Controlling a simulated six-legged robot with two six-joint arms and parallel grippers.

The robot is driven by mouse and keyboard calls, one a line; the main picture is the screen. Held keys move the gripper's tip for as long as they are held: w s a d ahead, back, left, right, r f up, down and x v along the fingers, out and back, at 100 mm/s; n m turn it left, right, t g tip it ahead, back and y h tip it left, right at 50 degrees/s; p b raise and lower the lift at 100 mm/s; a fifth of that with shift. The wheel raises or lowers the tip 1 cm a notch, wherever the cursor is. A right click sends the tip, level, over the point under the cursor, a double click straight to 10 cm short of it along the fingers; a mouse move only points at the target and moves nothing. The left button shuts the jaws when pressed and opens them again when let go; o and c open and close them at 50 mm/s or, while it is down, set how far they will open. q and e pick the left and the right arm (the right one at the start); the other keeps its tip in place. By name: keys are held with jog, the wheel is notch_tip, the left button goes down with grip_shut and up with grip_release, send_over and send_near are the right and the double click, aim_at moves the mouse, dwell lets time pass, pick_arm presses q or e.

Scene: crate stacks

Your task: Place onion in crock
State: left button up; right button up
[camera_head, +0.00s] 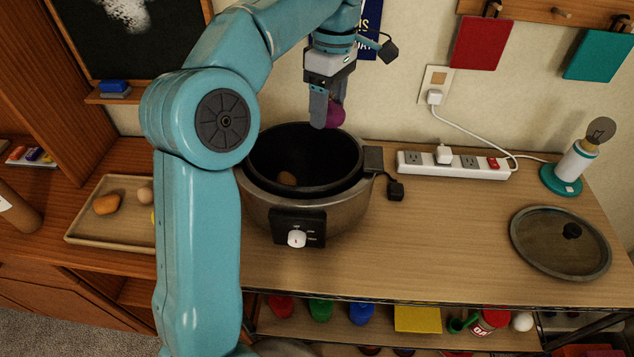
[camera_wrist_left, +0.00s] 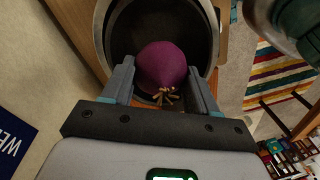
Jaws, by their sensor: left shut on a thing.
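A purple onion (camera_wrist_left: 161,68) is held between the fingers of my left gripper (camera_wrist_left: 160,92), its root end toward the wrist. In the head view the left gripper (camera_head: 327,108) points down above the back rim of the crock, with the onion (camera_head: 336,114) partly hidden behind a finger. The crock (camera_head: 336,213) is a slow cooker with a dark inner pot and a white knob on its front. In the wrist view the crock's opening (camera_wrist_left: 117,22) lies beyond the onion. My right gripper is out of view.
A glass lid (camera_head: 545,254) lies on the counter at right. A power strip (camera_head: 455,165) and a lamp (camera_head: 575,165) stand behind. A tray (camera_head: 100,236) with several vegetables is at left. The counter between crock and lid is clear.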

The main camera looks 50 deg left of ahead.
pick_arm(q)
jog(key=shift+f, duration=0.25)
jog(key=f, duration=0.4)
jog(key=f+b, duration=0.1)
jog(key=f, duration=0.4)
jog(key=f+b, duration=0.1)
jog(key=f, duration=0.4)
jog(key=shift+s+a+f, duration=0.1)
jog(key=shift+s+a, duration=0.15)
jog(key=shift+s, duration=0.05)
jog(key=shift+f, duration=0.4)
notch_tip(320, 180, down, 4)
jog(key=shift+w+d+r, duration=0.1)
jog(key=shift+d+r, duration=0.05)
jog(key=shift+r, duration=0.1)
jog(key=shift+a+f, duration=0.2)
jog(key=shift+f, duration=0.3)
jog(key=shift+d, duration=0.1)
jog(key=o, duration=0.8)
jog(key=shift+f, duration=0.1)
